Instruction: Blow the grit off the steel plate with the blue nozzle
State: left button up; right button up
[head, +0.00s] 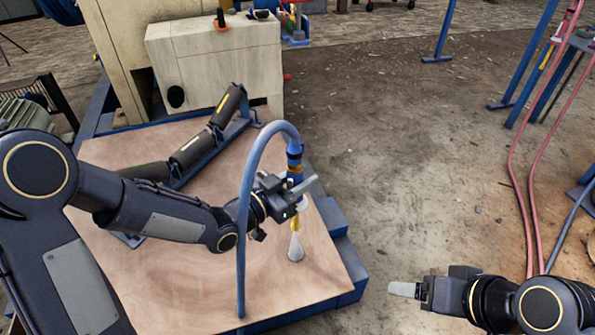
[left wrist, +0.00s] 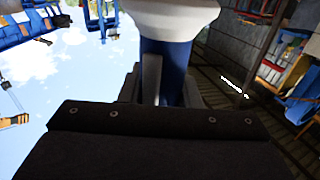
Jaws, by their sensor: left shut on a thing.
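My left gripper (head: 302,190) is shut on the blue nozzle (head: 295,172), over the right part of a brown board. The nozzle is upright, with a yellow section and a pale grey cone tip pointing down at the board. A blue hose arcs from its top down to the left. In the left wrist view, the nozzle's blue body (left wrist: 166,65) and a wide white part show close up beside a grey finger. I cannot make out a separate steel plate or the grit. My right gripper (head: 405,289) is at the lower right, away from the board; its finger gap is not clear.
The brown board (head: 190,270) lies on a blue frame. A roller assembly (head: 200,140) crosses its back left, with a cream machine (head: 220,70) behind. Pink hoses (head: 520,190) and blue posts stand at right. The dirt floor between is mostly open.

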pick_arm(q)
jog(key=shift+s+d, duration=0.2)
jog(key=shift+s, duration=0.45)
jog(key=shift+a+r, duration=0.1)
jog(key=shift+a, duration=0.3)
jog(key=s+a, duration=0.3)
jog(key=a, duration=0.5)
jog(key=shift+a+p, duration=0.35)
jog(key=shift+p, duration=0.05)
jog(key=shift+w+a, duration=0.1)
dwell(0.3)
